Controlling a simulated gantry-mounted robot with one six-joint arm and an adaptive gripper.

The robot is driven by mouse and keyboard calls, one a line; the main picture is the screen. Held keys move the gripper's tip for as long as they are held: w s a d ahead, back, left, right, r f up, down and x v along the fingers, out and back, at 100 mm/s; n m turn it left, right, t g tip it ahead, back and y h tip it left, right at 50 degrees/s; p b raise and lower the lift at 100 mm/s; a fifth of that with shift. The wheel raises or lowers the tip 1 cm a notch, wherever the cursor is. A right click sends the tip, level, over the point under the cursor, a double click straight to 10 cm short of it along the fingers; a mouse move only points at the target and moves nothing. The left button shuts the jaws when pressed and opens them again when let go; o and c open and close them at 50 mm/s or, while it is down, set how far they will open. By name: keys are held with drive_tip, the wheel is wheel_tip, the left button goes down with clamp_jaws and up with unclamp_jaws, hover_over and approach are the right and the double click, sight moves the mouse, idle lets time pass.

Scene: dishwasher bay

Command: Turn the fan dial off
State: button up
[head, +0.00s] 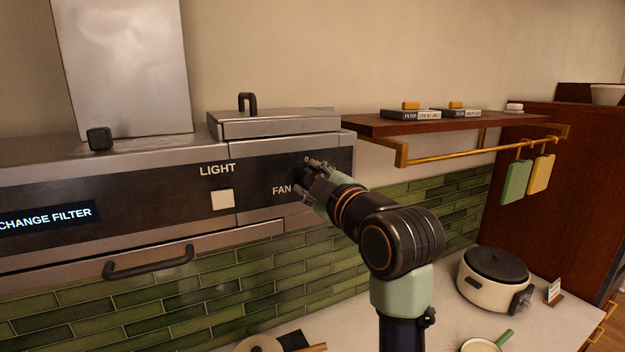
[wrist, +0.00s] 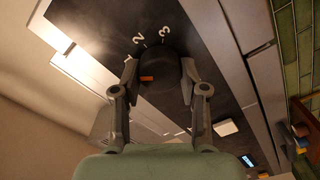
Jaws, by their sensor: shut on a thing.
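The fan dial (wrist: 160,66) is a dark round knob with an orange mark on its face. The numerals 2 and 3 show beside it in the wrist view; in the head view a 0 shows above it. Which numeral the mark lines up with I cannot tell. My gripper (wrist: 158,72) has one finger on each side of the dial and is shut on it. In the head view my gripper (head: 308,180) is at the hood's dark front panel (head: 262,172), right of the FAN label, and hides most of the dial.
A white light button (head: 223,199) is left of the dial, with a lit CHANGE FILTER display (head: 45,217) further left. A wooden shelf (head: 450,124) with a brass rail is to the right. A cream pot (head: 494,279) stands on the counter below.

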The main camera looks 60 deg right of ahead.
drive_tip(key=n, duration=0.7)
drive_tip(key=shift+f, duration=0.2)
idle(0.5)
drive_tip(key=o, duration=1.1)
drive_tip(key=v, duration=1.2)
drive_tip(key=shift+a, duration=0.1)
drive_tip(key=shift+w, duration=0.1)
